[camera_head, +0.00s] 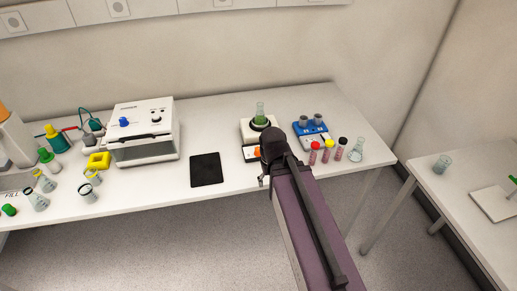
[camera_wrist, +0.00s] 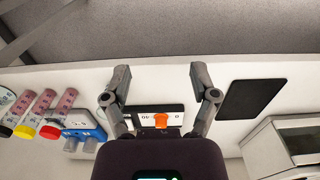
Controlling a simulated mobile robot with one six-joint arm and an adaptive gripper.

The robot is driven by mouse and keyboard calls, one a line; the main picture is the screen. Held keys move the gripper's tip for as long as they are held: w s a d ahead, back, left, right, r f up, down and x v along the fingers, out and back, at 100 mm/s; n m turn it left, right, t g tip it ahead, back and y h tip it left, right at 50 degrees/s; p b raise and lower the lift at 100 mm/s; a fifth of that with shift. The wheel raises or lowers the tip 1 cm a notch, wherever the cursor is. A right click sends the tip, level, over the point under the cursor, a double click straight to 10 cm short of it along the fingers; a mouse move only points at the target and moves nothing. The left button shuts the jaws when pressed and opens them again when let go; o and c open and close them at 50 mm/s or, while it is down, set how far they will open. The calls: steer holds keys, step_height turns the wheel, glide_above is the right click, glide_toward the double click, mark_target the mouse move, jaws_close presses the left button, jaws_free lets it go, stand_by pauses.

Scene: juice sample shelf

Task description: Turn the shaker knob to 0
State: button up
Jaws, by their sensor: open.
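The shaker (camera_head: 247,131) is a white device near the front of the long bench. A flask with green liquid (camera_head: 260,118) stands on top of it. Its dark front panel shows an orange knob (camera_head: 256,151), partly hidden by my arm in the head view. In the wrist view the orange knob (camera_wrist: 161,120) sits on the panel between the fingers of my gripper (camera_wrist: 160,88). My gripper is open, with one finger on each side of the knob and no visible contact. The knob's exact setting is too small to read.
A black pad (camera_head: 206,169) lies left of the shaker, and a white box device (camera_head: 143,132) stands beyond it. A blue device (camera_head: 310,132) and several red-filled tubes (camera_head: 326,152) stand close on the right. Open floor lies before the bench.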

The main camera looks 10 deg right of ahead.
step_height(320, 180, up, 6)
steer(key=m+p, duration=0.6)
steer(key=m, duration=1.2)
glide_above(258, 149)
steer(key=shift+w+d+r, duration=0.1)
steer(key=shift+w, duration=0.05)
steer(key=shift+f, duration=0.25)
step_height(258, 149, down, 13)
steer(key=b, duration=1.3)
steer(key=shift+f+b, duration=0.15)
steer(key=shift+b, duration=0.2)
jaws_close()
